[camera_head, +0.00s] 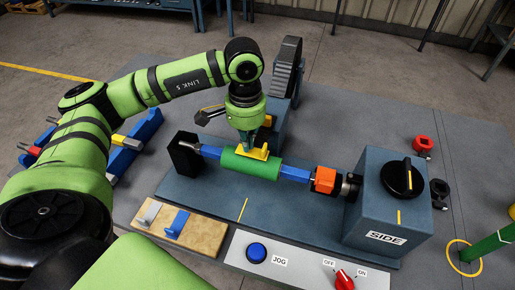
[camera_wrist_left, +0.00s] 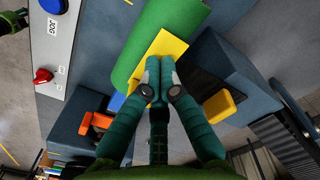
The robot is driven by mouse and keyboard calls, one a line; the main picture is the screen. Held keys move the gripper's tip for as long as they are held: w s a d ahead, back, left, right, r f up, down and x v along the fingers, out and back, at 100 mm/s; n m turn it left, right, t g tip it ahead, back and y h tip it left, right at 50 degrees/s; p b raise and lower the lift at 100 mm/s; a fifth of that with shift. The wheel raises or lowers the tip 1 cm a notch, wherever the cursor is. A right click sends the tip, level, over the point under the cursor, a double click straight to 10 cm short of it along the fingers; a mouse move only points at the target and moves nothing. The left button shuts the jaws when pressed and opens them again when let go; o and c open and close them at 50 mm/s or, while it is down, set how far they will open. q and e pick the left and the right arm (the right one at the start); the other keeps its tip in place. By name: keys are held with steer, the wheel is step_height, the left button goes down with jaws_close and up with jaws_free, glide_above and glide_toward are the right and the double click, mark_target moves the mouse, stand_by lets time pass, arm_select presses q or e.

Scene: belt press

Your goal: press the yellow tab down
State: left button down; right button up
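The yellow tab (camera_head: 258,152) is a flat plate with an upturned edge, set on the green sleeve (camera_head: 250,164) around the blue bar. My left gripper (camera_head: 247,146) points down just above the tab, from the far side. In the left wrist view the two fingertips (camera_wrist_left: 160,68) are together, in front of the yellow tab (camera_wrist_left: 168,44) and hiding part of it. I cannot tell whether they touch it. Nothing shows between the fingers.
An orange collar (camera_head: 325,180) joins the bar to the box with a black knob (camera_head: 402,178). A black support (camera_head: 185,153) stands at the bar's left end. A panel with a blue button (camera_head: 256,252) and red switch (camera_head: 344,279) lies in front. A dark wheel (camera_head: 287,67) stands behind.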

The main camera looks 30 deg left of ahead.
arm_select(q)
steer(key=shift+r+p, duration=0.85)
steer(key=shift+r, duration=1.6)
steer(key=shift+f, duration=0.1)
